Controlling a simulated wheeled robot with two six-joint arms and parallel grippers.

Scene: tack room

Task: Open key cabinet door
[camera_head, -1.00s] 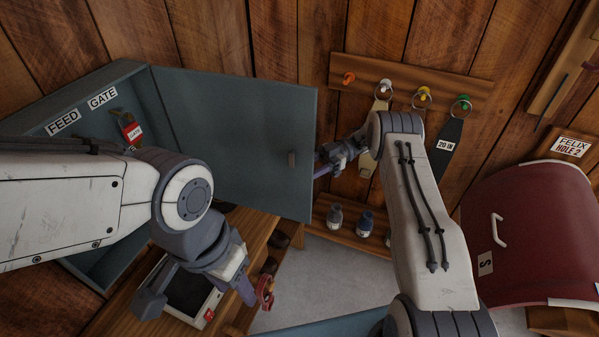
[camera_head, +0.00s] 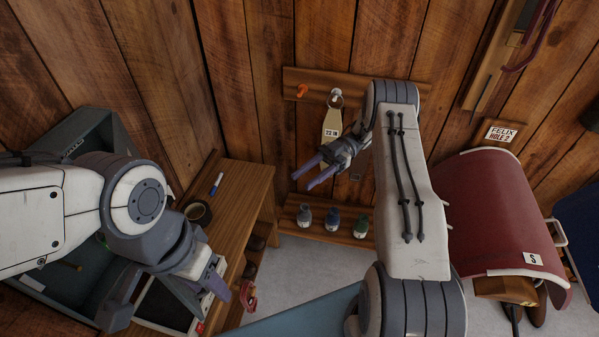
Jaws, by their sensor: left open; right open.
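The teal key cabinet (camera_head: 97,125) is at the left, much of it hidden behind my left arm. Its dark inside shows below that arm, with a small brass-coloured peg (camera_head: 66,265). I cannot make out the door panel for certain; part of it may be behind my arm. My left gripper (camera_head: 180,302) is open, its fingers wide apart, in front of the cabinet's lower right and over a dark-topped box.
A wooden bench (camera_head: 238,205) beside the cabinet holds a blue marker (camera_head: 217,183) and a dark roll (camera_head: 198,213). A low shelf (camera_head: 290,222) holds several bottles. A red saddle rack (camera_head: 495,205) stands right. A teal surface (camera_head: 300,315) lies at the bottom.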

